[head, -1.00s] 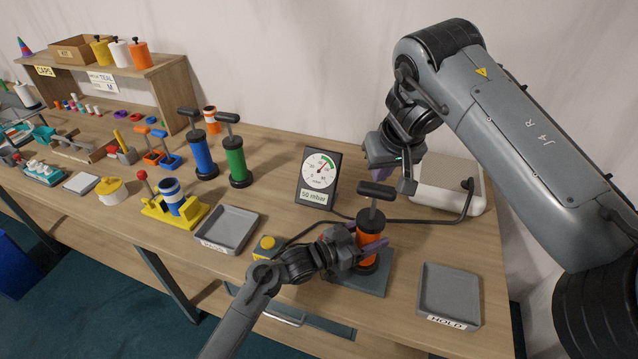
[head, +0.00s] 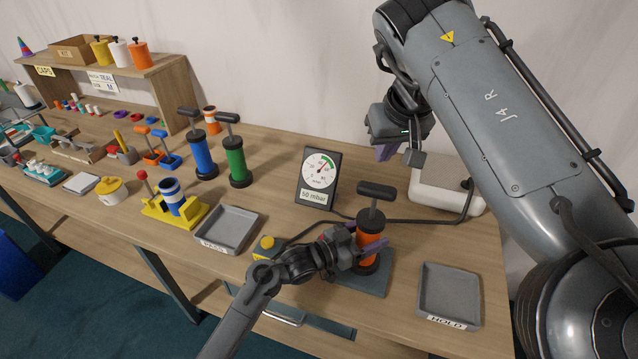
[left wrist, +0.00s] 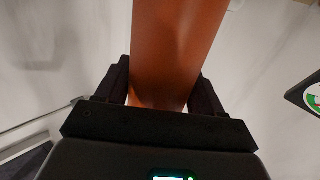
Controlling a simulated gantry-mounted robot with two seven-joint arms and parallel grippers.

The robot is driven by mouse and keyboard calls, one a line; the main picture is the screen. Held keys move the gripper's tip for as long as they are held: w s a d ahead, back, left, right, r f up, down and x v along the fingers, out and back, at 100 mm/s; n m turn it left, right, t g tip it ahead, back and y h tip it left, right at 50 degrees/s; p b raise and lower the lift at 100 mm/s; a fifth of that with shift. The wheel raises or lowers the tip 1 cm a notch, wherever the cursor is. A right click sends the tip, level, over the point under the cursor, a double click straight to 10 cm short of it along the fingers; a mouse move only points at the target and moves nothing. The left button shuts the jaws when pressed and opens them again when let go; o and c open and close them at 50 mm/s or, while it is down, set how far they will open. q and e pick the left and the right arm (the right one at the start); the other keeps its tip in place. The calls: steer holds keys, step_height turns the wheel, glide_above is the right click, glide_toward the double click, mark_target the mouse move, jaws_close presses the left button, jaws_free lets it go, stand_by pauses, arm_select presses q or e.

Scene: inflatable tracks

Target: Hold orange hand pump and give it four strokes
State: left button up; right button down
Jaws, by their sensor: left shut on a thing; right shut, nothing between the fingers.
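The orange hand pump (head: 369,241) stands upright on a grey plate near the front of the table, its black T-handle (head: 376,190) raised above the barrel. My left gripper (head: 368,250) is shut around the orange barrel from the left. In the left wrist view, the orange barrel (left wrist: 175,50) stands between the two black fingers (left wrist: 160,88). My right gripper (head: 400,155) is in the air above and behind the pump, clear of the handle, shut and empty. The gauge (head: 318,177) stands behind and left of the pump, its label reading 50 mbar.
A white box (head: 447,187) stands behind the pump, with a dark hose running from it. A grey HOLD tray (head: 449,292) lies at right, another tray (head: 229,229) at left. Blue (head: 199,153) and green (head: 237,160) pumps stand farther left. A yellow button (head: 267,242) is near the left arm.

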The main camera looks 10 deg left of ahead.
arm_select(q)
steer(key=o, duration=1.5)
